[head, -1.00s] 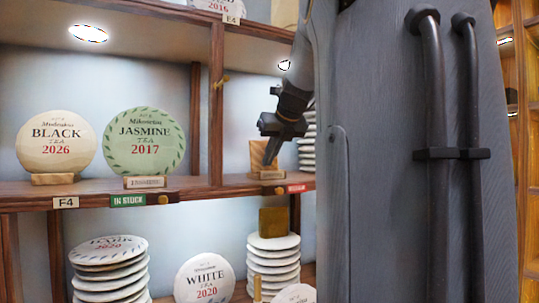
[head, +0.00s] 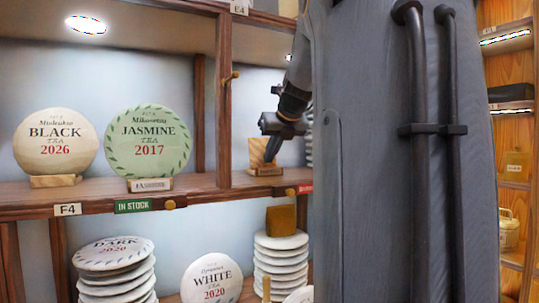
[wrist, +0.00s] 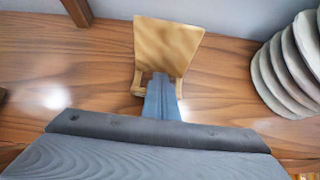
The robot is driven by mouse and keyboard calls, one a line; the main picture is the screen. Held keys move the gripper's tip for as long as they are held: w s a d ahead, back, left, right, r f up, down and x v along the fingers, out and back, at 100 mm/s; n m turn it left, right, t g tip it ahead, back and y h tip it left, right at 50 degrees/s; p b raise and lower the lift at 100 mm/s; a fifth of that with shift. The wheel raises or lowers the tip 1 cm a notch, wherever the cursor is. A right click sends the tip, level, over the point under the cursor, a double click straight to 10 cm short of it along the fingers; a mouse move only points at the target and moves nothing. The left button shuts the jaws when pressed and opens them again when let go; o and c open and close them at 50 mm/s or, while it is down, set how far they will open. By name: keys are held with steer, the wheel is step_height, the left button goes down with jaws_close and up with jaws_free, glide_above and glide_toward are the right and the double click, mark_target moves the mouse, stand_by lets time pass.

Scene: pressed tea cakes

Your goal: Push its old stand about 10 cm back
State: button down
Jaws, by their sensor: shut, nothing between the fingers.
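The old stand is a small empty wooden stand with a tilted pale back board (head: 257,152) and a low base, upright on the middle shelf. In the wrist view its board (wrist: 168,42) faces me, in the middle near the top. My gripper (head: 270,155) comes down from the upper right in front of the stand. Its shut fingers (wrist: 161,82) hold nothing and reach the stand's front, between the ends of its base. They cover part of the base and lower board. I cannot tell exactly where they touch.
A stack of pale discs (wrist: 285,70) stands right of the stand, with a gap between. A wooden post (head: 224,95) is on the left. The black tea cake (head: 56,150) and jasmine tea cake (head: 148,142) stand farther left. Bare shelf shows behind the stand.

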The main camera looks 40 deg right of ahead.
steer(key=s, duration=0.2)
steer(key=s+r, duration=0.1)
steer(key=shift+s+a+r, duration=0.1)
steer(key=shift+s+a, duration=0.25)
steer(key=b+v, duration=0.2)
steer(key=v, duration=0.6)
steer(key=shift+a+r, duration=0.1)
steer(key=shift+r, duration=0.1)
